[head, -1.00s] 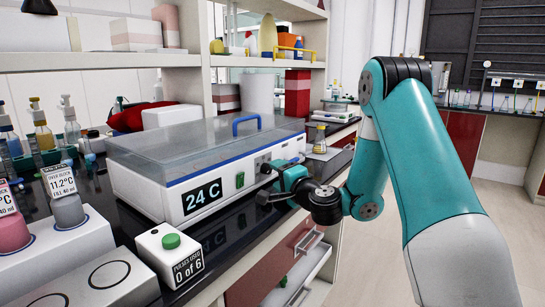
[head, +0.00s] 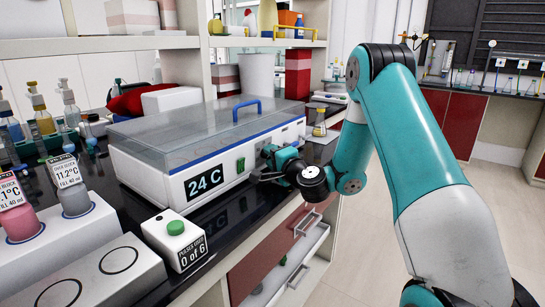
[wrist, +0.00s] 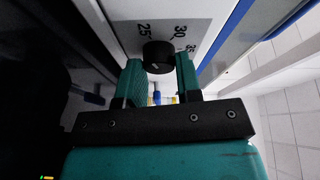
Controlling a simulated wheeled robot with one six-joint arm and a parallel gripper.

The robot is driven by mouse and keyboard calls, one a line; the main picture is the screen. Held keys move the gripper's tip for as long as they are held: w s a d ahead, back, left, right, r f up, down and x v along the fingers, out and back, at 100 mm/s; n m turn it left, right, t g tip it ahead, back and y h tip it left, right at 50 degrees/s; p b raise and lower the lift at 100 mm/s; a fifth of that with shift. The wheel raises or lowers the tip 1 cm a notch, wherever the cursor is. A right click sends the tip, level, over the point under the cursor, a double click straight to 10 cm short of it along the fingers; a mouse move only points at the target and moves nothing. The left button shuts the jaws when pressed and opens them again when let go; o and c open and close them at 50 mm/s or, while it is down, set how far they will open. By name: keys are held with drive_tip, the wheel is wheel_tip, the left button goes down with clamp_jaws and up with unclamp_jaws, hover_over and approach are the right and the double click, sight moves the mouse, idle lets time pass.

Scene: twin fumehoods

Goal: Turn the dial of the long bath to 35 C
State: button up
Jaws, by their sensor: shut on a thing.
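The long bath (head: 215,165) is a white box with a clear lid and a blue handle. Its front display (head: 204,181) reads 24 C. My gripper (head: 266,168) is at the bath's front face, right of the green switch (head: 240,165). In the wrist view, my gripper (wrist: 160,66) has its two teal fingers on either side of the black round dial (wrist: 158,55) and is shut on it. Marks 25, 30 and 35 show on the grey scale around the dial. The dial is hidden behind my gripper in the head view.
A white box with a green button (head: 176,228), reading 0 of 6, stands at the counter's front edge. An open drawer (head: 305,262) juts out below my gripper. A flask (head: 320,124) stands beyond the bath. Bottles and dispensers crowd the left. The floor at right is clear.

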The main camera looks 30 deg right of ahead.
drive_tip(key=shift+r+p, duration=0.15)
drive_tip(key=shift+p, duration=0.3)
